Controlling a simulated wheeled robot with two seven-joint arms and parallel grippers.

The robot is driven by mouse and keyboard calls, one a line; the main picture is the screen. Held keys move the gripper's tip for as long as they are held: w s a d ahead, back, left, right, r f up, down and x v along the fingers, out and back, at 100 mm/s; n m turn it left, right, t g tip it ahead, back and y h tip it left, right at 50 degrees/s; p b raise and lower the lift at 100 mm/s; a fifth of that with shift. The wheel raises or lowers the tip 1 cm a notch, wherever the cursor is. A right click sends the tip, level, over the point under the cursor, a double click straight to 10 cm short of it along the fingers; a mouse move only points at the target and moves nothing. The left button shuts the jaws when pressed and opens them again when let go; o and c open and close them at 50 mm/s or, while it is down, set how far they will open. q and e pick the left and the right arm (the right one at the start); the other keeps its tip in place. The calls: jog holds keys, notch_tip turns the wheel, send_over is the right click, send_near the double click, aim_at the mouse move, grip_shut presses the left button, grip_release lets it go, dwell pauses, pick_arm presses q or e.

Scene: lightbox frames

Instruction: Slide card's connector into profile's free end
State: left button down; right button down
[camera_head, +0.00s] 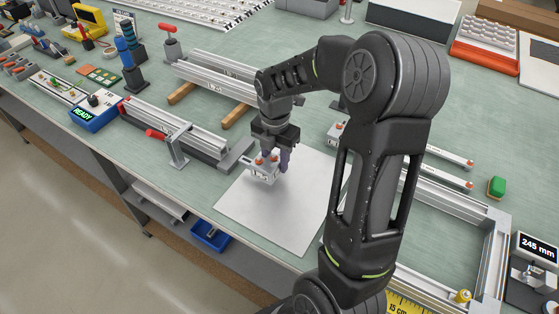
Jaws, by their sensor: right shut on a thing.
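My right gripper (277,163) is shut on a small grey connector (262,174) with orange-red tops. It holds the connector over the upper left part of a white card (285,222) on the bench. I cannot tell whether the connector touches the card. A silver profile (178,123) lies in a dark fixture to the left, with a red-handled clamp (177,145) on its near side. The profile's right end points toward the gripper and is apart from the connector. A second grey connector (335,131) is partly hidden behind my right arm. My left gripper is out of view.
Silver profiles (215,72) rest on wooden blocks behind the fixture. A rectangular profile frame (488,262) lies at the right, partly behind my arm. A blue READY box (95,112) stands left of the fixture. The card's lower half is clear.

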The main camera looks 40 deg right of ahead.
jog(key=shift+w+a, duration=0.2)
jog(key=shift+w, duration=0.5)
jog(key=shift+w+a, duration=0.25)
jog(key=shift+w, duration=0.5)
jog(key=shift+w+a, duration=0.2)
jog(key=shift+w, duration=0.5)
jog(key=shift+w+a+p, duration=0.2)
jog(key=shift+w+a, duration=0.05)
jog(key=shift+w, duration=0.65)
jog(key=shift+w+a+p, duration=0.25)
jog(key=shift+w+a, duration=0.05)
jog(key=shift+w, duration=0.55)
jog(key=shift+w+a+p, duration=0.2)
jog(key=shift+w+a, duration=0.05)
jog(key=shift+w, duration=0.65)
jog(key=c, duration=0.9)
grip_release()
jog(key=shift+o, duration=0.2)
jog(key=shift+r, duration=0.1)
notch_tip(320, 180, up, 8)
jog(key=b, duration=0.1)
jog(key=shift+f, duration=0.2)
